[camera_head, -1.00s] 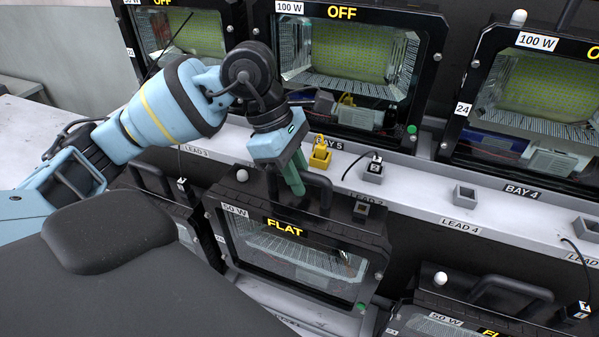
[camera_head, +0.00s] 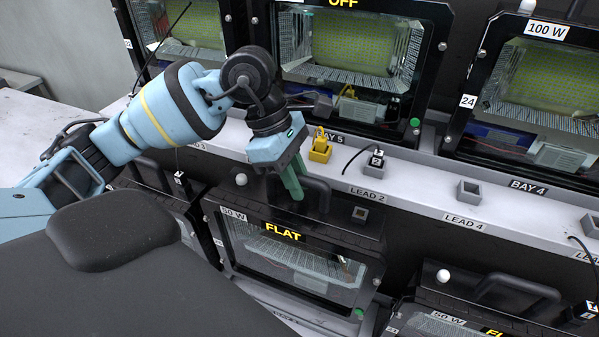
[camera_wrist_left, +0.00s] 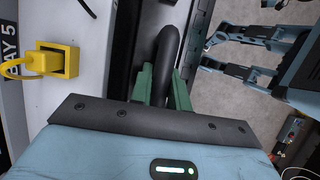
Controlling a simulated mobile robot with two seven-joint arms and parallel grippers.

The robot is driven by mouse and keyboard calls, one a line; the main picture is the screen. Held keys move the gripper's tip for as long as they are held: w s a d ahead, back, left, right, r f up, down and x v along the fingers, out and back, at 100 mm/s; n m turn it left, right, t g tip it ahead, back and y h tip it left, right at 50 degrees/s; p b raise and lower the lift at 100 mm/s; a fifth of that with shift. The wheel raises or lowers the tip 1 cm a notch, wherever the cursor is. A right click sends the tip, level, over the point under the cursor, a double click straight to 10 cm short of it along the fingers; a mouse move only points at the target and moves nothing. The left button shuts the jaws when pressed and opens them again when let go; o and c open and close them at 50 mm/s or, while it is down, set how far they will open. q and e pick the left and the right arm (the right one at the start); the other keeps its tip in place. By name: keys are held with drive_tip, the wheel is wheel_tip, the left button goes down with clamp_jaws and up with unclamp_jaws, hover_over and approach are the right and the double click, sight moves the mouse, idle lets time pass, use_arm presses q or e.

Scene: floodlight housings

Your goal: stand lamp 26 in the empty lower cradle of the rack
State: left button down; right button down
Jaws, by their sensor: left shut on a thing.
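A black floodlight (camera_head: 300,262) marked 50 W and FLAT hangs upright in the lower row of the rack in the head view; its number tag is too small to read, so I cannot confirm it is lamp 26. My left gripper (camera_head: 290,180) is shut on its black top handle (camera_head: 317,192). In the left wrist view the green fingers (camera_wrist_left: 163,85) close around the handle (camera_wrist_left: 168,60). A grey lower ledge (camera_head: 268,300) shows beneath the lamp; whether the lamp touches it is hidden. My right gripper does not show clearly.
Lower neighbours stand close on both sides, one at right (camera_head: 500,305) and one at left (camera_head: 172,207).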

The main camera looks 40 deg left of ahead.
use_arm(q)
drive_tip(key=shift+f+b, duration=0.5)
drive_tip(key=shift+f, duration=0.4)
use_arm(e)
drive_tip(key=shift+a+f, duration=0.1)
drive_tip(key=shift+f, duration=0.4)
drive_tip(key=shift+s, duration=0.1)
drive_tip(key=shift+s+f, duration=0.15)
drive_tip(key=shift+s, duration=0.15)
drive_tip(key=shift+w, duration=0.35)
use_arm(q)
drive_tip(key=shift+f, duration=0.15)
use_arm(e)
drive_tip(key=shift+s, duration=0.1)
use_arm(q)
drive_tip(key=shift+s+f, duration=0.1)
drive_tip(key=shift+f, duration=0.05)
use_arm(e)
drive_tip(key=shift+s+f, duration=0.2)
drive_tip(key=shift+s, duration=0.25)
